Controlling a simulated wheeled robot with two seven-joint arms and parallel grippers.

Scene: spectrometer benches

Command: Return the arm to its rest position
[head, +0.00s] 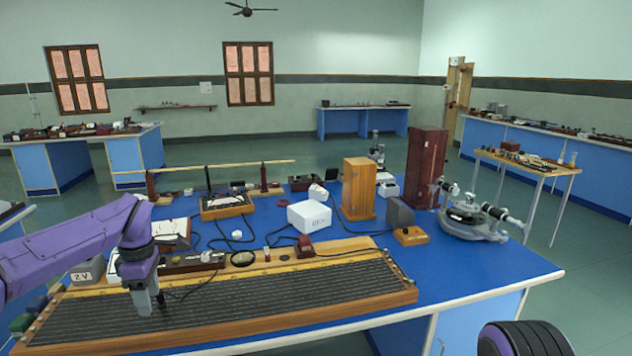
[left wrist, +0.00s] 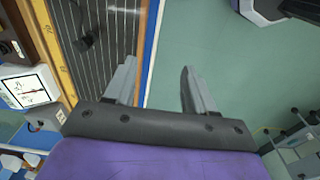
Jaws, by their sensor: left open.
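My left arm (head: 65,248) comes in from the left, purple with a grey gripper. My left gripper (head: 147,300) points down over the long wooden board with dark parallel wires (head: 270,298), near its front left part. In the left wrist view the two fingers of the left gripper (left wrist: 157,80) are apart with nothing between them. The gap there lies over the blue bench edge and green floor, beside the wired board (left wrist: 100,60). A small black piece (left wrist: 84,38) lies on the board. My right gripper does not show.
The blue bench (head: 460,262) is crowded behind the board: a white box (head: 309,217), a wooden cabinet (head: 358,189), a dark red cabinet (head: 425,168) and a spectrometer (head: 470,218). A meter (left wrist: 32,88) stands beside the board. Open floor (left wrist: 225,65) lies past the bench edge.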

